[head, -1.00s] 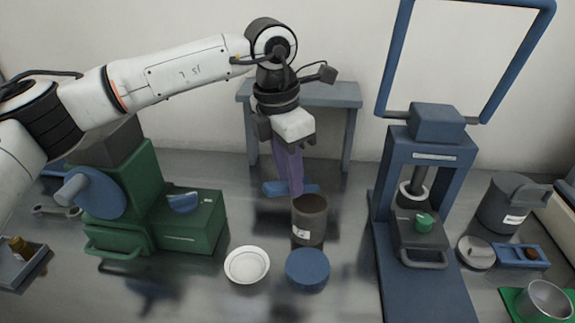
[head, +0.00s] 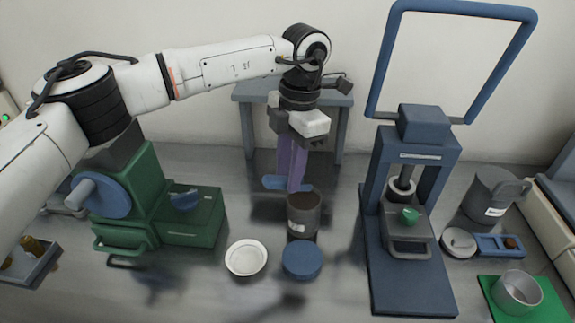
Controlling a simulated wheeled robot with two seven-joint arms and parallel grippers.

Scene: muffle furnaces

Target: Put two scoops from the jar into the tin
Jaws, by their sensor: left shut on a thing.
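The jar (head: 303,222) is dark brown, upright and open at the top, with a pale label; it stands mid-bench. A round blue lid (head: 302,260) lies in front of it. The likely tin is a bare metal cup (head: 517,292) on a green mat (head: 548,309) at the lower right. My left gripper (head: 294,186) points down just behind the jar, its purple fingers shut on a blue thing (head: 273,183) that shows on both sides of them. The fingers hide its middle, so I cannot tell its full shape. The jar's contents cannot be made out. My right gripper is not in view.
A white dish (head: 246,258) sits left of the lid. A green machine (head: 190,225) stands left, a blue press (head: 412,285) right of the jar. Beyond it are a grey jug (head: 489,200), a round metal lid (head: 459,242) and a small blue tray (head: 487,244). A blue-grey stand (head: 341,115) is behind.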

